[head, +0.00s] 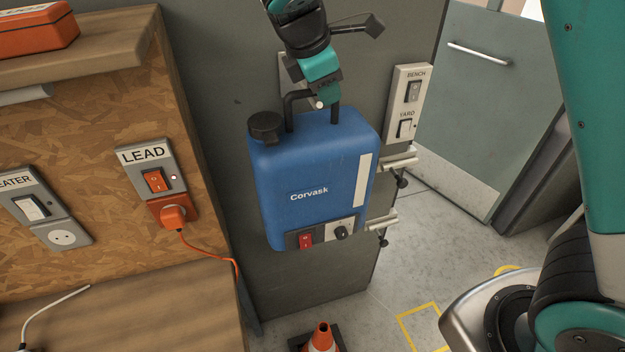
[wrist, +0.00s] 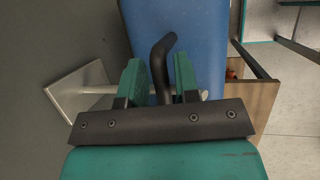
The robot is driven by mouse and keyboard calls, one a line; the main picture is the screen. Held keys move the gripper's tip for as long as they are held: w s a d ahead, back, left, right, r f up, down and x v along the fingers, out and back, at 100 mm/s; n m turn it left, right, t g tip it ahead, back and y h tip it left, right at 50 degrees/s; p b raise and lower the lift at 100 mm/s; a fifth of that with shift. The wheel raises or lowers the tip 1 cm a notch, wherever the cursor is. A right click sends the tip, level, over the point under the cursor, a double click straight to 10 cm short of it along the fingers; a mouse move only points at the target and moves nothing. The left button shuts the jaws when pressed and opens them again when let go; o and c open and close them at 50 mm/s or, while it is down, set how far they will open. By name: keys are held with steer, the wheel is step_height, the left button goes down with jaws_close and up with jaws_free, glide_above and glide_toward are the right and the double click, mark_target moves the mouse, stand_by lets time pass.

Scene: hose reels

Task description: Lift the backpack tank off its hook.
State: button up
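The blue backpack tank (head: 310,180), marked Corvask, hangs upright against the grey wall panel. It has a black cap, a red switch and a knob low on its front, and a black carry handle (head: 290,110) on top. A pale hook (head: 319,104) shows its tip under the handle. My gripper (head: 328,95) is at the handle's top and hides part of it. In the wrist view, the green fingers of my gripper (wrist: 160,82) stand apart on either side of the black handle (wrist: 160,70), with slight gaps. The hook's rod and its plate (wrist: 80,90) show behind them.
A switch plate marked BENCH and YARD (head: 408,100) is close to the tank's right. Pale brackets (head: 382,220) stick out below it. On the left are a LEAD switch (head: 154,181) with an orange plug and cord, and a wooden shelf (head: 90,55). A cone (head: 322,338) stands below.

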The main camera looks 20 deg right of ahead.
steer(key=shift+w+d+f, duration=0.15)
steer(key=shift+d+f, duration=0.05)
steer(key=shift+f, duration=0.4)
jaws_close()
stand_by(0.9)
steer(key=shift+r, duration=0.1)
